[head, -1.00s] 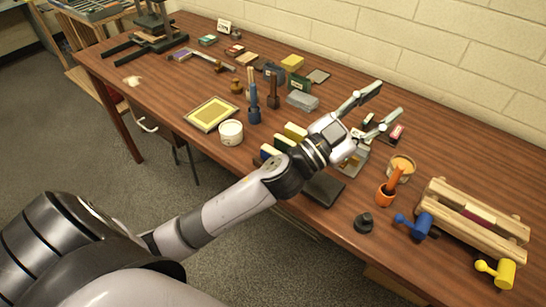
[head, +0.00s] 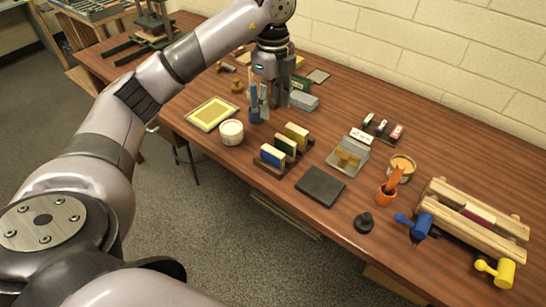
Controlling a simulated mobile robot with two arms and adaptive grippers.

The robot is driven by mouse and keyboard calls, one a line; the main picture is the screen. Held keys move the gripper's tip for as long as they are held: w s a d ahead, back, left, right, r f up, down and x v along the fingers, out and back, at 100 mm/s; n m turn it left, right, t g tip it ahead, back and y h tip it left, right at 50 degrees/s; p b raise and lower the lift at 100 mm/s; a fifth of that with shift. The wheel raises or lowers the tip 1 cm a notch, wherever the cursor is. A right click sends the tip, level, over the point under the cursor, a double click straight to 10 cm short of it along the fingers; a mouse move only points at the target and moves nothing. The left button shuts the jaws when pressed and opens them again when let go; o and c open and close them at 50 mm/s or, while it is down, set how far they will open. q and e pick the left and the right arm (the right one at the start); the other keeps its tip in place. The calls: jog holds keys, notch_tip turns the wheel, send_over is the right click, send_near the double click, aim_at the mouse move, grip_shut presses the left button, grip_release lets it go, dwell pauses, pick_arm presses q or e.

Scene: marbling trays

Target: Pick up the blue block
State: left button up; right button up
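My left gripper (head: 273,104) points down over the back middle of the table, its fingers apart. It hangs just right of a blue brush pot (head: 254,115). A small blue block with a pale face (head: 271,155) stands at the front-left end of a dark rack, beside a green and a yellow one. The gripper is behind and above this rack, clear of it. Another dark blue item, seen earlier behind the brushes, is now hidden by my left gripper. Whether anything is between the fingers is hard to see. My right gripper is not in view.
A white tub (head: 231,132) and a yellow framed screen (head: 212,113) lie left of the rack. A dark slab (head: 320,186) lies in front. A wooden rack (head: 472,222) fills the right end.

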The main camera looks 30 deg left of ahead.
pick_arm(q)
jog(key=p, duration=0.2)
send_over(273, 151)
notch_tip(273, 151, down, 12)
jog(key=shift+r, duration=0.2)
jog(key=shift+f+p, duration=0.4)
jog(key=shift+f, duration=0.15)
notch_tip(273, 151, down, 4)
jog(key=shift+r+p, duration=0.15)
jog(key=shift+p, duration=0.55)
jog(key=shift+w+f, duration=0.1)
jog(key=shift+f, duration=0.25)
grip_shut()
